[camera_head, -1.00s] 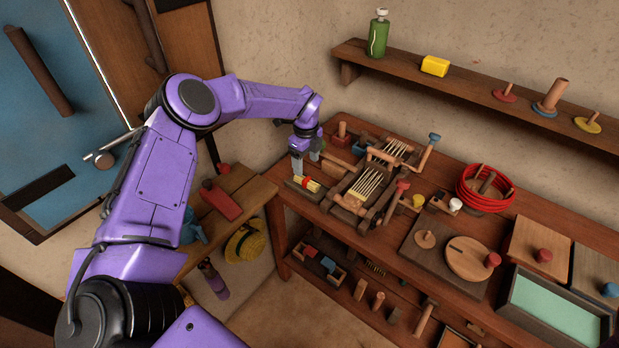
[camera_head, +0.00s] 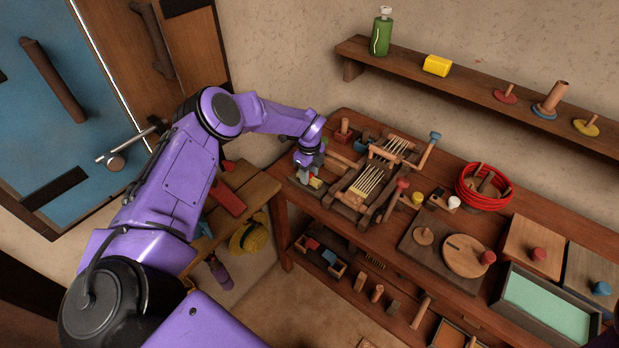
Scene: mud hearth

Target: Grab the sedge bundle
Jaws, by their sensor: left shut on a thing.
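The sedge bundle (camera_head: 317,184) is a small pale-yellow bundle at the left end of the wooden workbench (camera_head: 390,255). It lies at a dark, low holder there, mostly hidden by my left gripper. My left gripper (camera_head: 308,178) points down over the bundle, with its fingers shut on it. I cannot tell whether the bundle is clear of the holder. My right gripper is not in view.
A wooden frame with pale rods (camera_head: 366,184) stands close to the right of my left gripper. A red coil (camera_head: 484,187) and a round board (camera_head: 466,256) lie farther right. A wall shelf (camera_head: 470,88) runs above.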

